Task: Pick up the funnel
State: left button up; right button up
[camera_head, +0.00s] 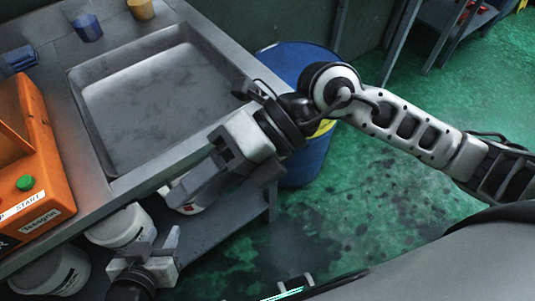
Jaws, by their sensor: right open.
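I cannot make out a funnel for certain in the head view. A translucent blue cup-like vessel (88,27) and a small yellow vessel (141,9) stand on the grey bench at the top left, beyond the sunken tray. My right gripper (207,198) is open and empty, reaching down-left over the bench's front edge, well apart from both vessels. My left gripper (155,241) is low at the bottom left, in front of the bench near the white tubs; its fingers look apart with nothing between them.
The bench has a sunken metal tray (150,95), empty. An orange machine (30,160) with a green button stands at the left. White tubs (120,228) sit on a shelf below. A blue barrel (305,165) stands right of the bench. Green floor at right is open.

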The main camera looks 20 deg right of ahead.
jog(key=w+d+f+m+t+h, duration=0.1)
jog(key=w+d+f+t+h, duration=0.1)
jog(key=w+d+t+h, duration=0.35)
jog(key=w+d+f+t+h, duration=0.2)
jog(key=w+d+h, duration=0.4)
jog(key=d, duration=0.4)
jog(key=shift+y, duration=0.25)
jog(key=x, duration=0.9)
jog(key=shift+s, duration=0.1)
jog(key=shift+x, duration=3.1)
jog(key=shift+s, duration=0.2)
jog(key=shift+c, duration=0.3)
grip_shut()
